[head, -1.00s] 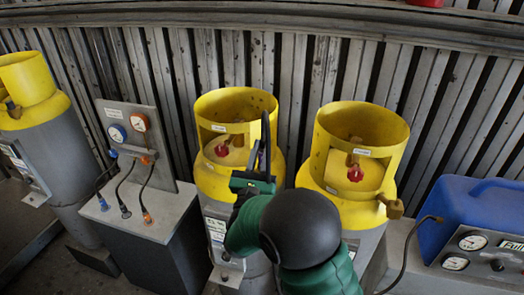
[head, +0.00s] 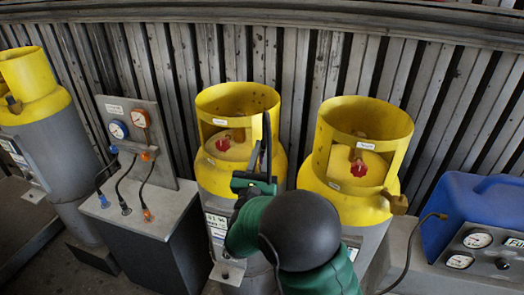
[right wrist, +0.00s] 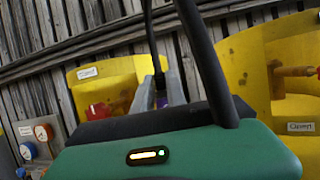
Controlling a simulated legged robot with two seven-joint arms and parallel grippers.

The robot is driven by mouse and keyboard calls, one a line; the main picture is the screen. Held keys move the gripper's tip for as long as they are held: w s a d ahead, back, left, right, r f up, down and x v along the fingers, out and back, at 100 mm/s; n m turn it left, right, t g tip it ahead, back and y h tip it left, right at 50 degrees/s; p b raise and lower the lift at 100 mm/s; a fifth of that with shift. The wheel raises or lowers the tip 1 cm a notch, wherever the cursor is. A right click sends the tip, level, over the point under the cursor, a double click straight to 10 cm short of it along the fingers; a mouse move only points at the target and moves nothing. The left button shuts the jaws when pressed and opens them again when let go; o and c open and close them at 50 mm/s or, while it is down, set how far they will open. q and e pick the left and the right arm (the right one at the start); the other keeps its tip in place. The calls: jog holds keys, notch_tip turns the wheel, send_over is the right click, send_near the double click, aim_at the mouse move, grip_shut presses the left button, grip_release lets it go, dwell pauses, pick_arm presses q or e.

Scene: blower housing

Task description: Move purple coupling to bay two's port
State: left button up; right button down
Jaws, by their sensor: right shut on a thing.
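My right gripper (head: 262,148) is in front of the middle yellow-topped cylinder (head: 208,160). In the right wrist view its grey fingers (right wrist: 165,92) are shut on the purple coupling (right wrist: 162,101), of which only a small part shows between them. A black hose (right wrist: 149,35) runs upward by the fingers. The middle cylinder's red valve knob (head: 223,144) is left of the gripper, inside the yellow collar. The right cylinder (head: 340,180) also has a red knob (head: 359,168). I cannot read which is bay two, and its port is not clearly visible. My left gripper is not in view.
A gauge stand (head: 135,215) with blue, black and orange hoses stands at left. Another yellow-topped cylinder (head: 50,112) is beyond it. A blue unit with gauges (head: 455,225) stands at right. A ribbed metal wall (head: 300,70) closes the back.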

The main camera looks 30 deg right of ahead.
jog(key=shift+f+b, duration=0.65)
jog(key=shift+f, duration=0.1)
jog(key=c, duration=1.3)
grip_release()
jog(key=shift+s+a+f, duration=0.15)
jog(key=shift+s+a, duration=0.05)
jog(key=b+v, duration=0.5)
jog(key=v, duration=1.1)
jog(key=shift+a+f, duration=0.1)
